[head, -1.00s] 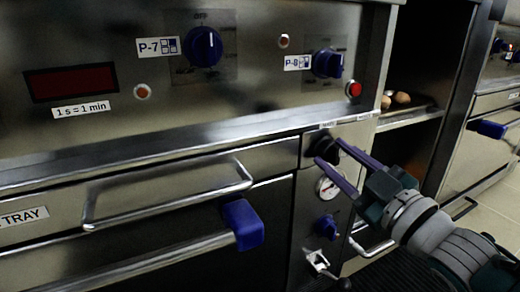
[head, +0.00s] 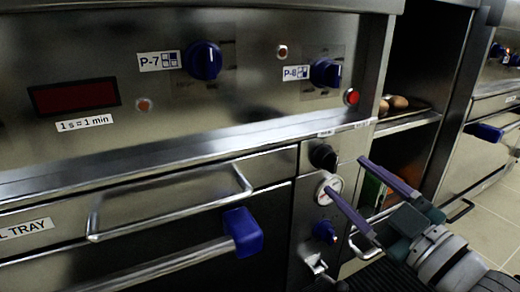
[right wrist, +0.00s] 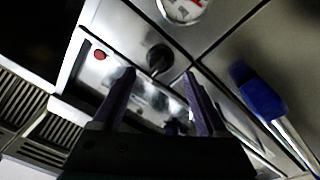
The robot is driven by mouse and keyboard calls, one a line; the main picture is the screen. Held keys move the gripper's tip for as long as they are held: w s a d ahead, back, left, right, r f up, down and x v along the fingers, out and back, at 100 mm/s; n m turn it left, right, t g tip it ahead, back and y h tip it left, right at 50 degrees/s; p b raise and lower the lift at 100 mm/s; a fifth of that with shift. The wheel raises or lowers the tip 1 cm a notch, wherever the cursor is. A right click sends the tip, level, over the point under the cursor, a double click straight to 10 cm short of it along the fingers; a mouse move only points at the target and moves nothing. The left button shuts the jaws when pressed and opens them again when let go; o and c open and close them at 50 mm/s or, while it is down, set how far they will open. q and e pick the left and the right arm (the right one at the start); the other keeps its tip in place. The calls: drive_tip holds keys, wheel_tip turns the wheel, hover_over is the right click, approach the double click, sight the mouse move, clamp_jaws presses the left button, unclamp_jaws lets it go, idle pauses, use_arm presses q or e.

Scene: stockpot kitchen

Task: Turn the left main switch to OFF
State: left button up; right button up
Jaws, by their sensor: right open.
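A black round knob (head: 323,157), which looks like the left main switch, sits on the narrow steel panel right of the oven drawer. A small label above it is too small to read, and its pointer direction is too dark to tell. My right gripper (head: 345,174) is open and empty, its purple fingers apart, to the right of and below the knob and clear of it. In the right wrist view the black knob (right wrist: 158,58) shows between and just beyond the two fingertips (right wrist: 160,74). My left gripper is not in view.
Blue knobs P-7 (head: 203,61) and P-8 (head: 325,73) and a red light (head: 351,97) are above. A blue-ended drawer handle (head: 243,232) juts out left.

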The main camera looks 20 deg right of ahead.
drive_tip(key=s, duration=0.3)
drive_tip(key=s+p, duration=0.1)
drive_tip(key=s, duration=0.1)
drive_tip(key=shift+d+f, duration=0.2)
drive_tip(key=shift+f, duration=0.1)
wheel_tip(320, 180, up, 24)
drive_tip(key=s+a+m+g+h+p, duration=0.1)
drive_tip(key=a+m+g+h+p, duration=0.45)
drive_tip(key=p, duration=2.25)
drive_tip(key=s+a+r+g+y+p, duration=0.1)
drive_tip(key=s+a+r+g+p, duration=0.3)
drive_tip(key=r+p, duration=0.6)
drive_tip(key=s+r+g+y+p, duration=0.25)
drive_tip(key=s+r+p, duration=0.45)
drive_tip(key=r+p, duration=0.35)
drive_tip(key=s+a+r+g+y+p, duration=0.1)
drive_tip(key=s+r+g+p, duration=0.35)
drive_tip(key=r+p, duration=0.55)
wheel_tip(320, 180, up, 34)
drive_tip(key=p, duration=3.2)
drive_tip(key=shift+s+r+t+p, duration=0.15)
drive_tip(key=shift+s+t+p, duration=0.15)
drive_tip(key=shift+t, duration=0.05)
